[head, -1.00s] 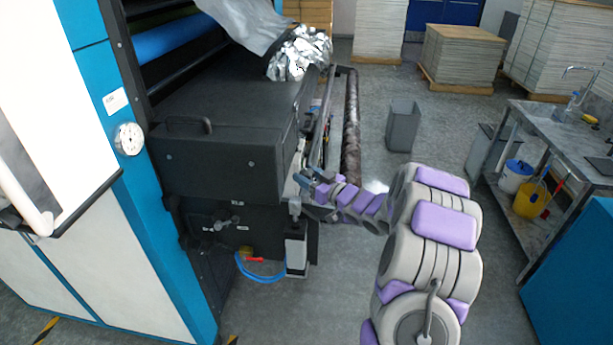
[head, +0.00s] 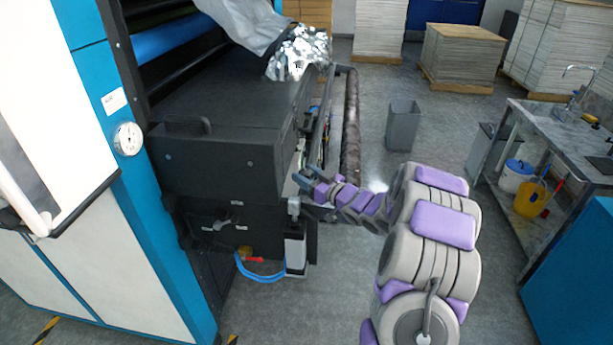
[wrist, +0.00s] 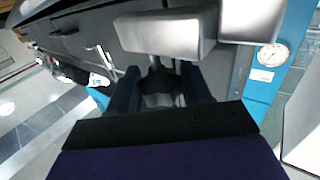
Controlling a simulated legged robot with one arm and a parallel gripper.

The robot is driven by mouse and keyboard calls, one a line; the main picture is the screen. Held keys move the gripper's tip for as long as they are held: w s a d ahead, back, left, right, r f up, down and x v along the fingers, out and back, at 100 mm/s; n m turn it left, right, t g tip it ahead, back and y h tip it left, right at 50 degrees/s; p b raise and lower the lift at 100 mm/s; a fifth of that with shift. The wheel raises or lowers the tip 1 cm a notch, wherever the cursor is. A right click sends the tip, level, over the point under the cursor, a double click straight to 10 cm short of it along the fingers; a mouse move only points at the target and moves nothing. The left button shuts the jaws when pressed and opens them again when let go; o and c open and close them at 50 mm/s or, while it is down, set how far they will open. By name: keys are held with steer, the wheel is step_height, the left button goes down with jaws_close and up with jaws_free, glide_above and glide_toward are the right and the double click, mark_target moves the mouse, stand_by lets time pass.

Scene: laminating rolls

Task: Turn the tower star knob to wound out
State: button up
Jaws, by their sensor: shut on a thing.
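My gripper (wrist: 160,88) is shut on a dark star knob (wrist: 158,82), with one blue-grey finger on each side of it in the wrist view. A pale grey block of the tower (wrist: 165,33) lies just beyond the knob. In the head view my gripper (head: 303,180) is at the right end of the black machine, just above the grey tower (head: 296,252). The knob is too small and covered to make out there, and I cannot read its turn position.
The black machine body (head: 215,160) is left of my gripper, with a blue hose (head: 262,277) low beside the tower. A dark roller (head: 351,125) runs behind. A grey bin (head: 403,125) and a bench (head: 560,130) stand right, with open floor between.

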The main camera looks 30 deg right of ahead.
steer(key=shift+r, duration=0.15)
steer(key=o, duration=0.9)
steer(key=shift+w+d, duration=0.1)
steer(key=shift+o, duration=0.2)
steer(key=p+v, duration=0.2)
steer(key=v, duration=1.5)
steer(key=shift+s, duration=0.2)
steer(key=shift+o, duration=0.2)
steer(key=shift+d, duration=0.1)
